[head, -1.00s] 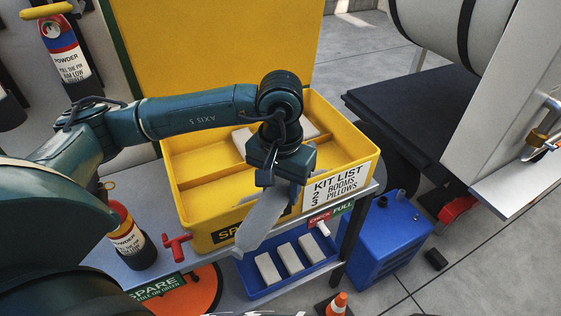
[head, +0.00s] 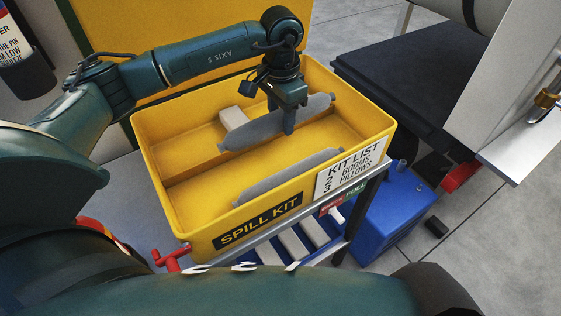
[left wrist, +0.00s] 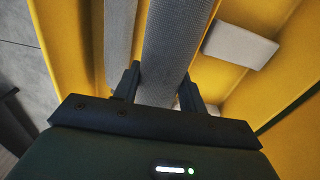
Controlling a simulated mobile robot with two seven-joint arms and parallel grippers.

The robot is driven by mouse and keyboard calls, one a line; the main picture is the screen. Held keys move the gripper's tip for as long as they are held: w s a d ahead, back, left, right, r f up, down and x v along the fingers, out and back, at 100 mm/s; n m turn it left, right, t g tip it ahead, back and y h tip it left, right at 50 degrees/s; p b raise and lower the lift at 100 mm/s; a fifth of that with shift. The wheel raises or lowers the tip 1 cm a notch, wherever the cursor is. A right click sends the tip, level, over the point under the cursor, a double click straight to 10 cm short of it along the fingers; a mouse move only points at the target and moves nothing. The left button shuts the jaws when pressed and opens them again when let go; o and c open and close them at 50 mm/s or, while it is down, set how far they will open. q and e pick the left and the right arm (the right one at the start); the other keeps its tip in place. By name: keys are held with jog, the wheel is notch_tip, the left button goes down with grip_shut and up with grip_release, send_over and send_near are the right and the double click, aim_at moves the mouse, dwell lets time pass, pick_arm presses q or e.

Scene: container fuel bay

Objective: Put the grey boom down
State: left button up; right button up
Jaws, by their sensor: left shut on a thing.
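My left gripper (head: 288,128) is shut on a long grey boom (head: 243,133) near its middle. The boom is roughly level, within the outline of the yellow spill kit box (head: 160,205); I cannot tell whether it touches the box. In the left wrist view the held boom (left wrist: 175,40) runs between the two fingers (left wrist: 162,75). A second grey boom (head: 285,178) lies along the inside of the box's front wall, and it also shows in the left wrist view (left wrist: 120,35). A pale pillow (head: 233,118) lies behind the held boom. My right gripper is not in view.
A kit list card (head: 350,168) is on the box's front. A blue tray with pale blocks (head: 293,243) sits below it, and a red tap handle (head: 172,260) is at the near left corner. A blue container (head: 395,215) and a dark platform (head: 410,95) stand to the right.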

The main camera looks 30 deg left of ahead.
aim_at(281, 157)
pick_arm(q)
jog(key=shift+w+a+f, duration=0.1)
jog(key=shift+w+f, duration=0.1)
jog(key=shift+f, duration=0.1)
notch_tip(281, 157, down, 9)
jog(key=shift+r+p, duration=0.1)
jog(key=shift+p, duration=0.4)
jog(key=shift+w+a+f+m, duration=0.1)
jog(key=shift+f+m, duration=0.2)
jog(key=shift+f, duration=0.15)
jog(key=shift+f+b, duration=0.2)
jog(key=shift+b, duration=0.1)
jog(key=o, duration=1)
notch_tip(281, 157, up, 12)
jog(key=shift+r, duration=0.25)
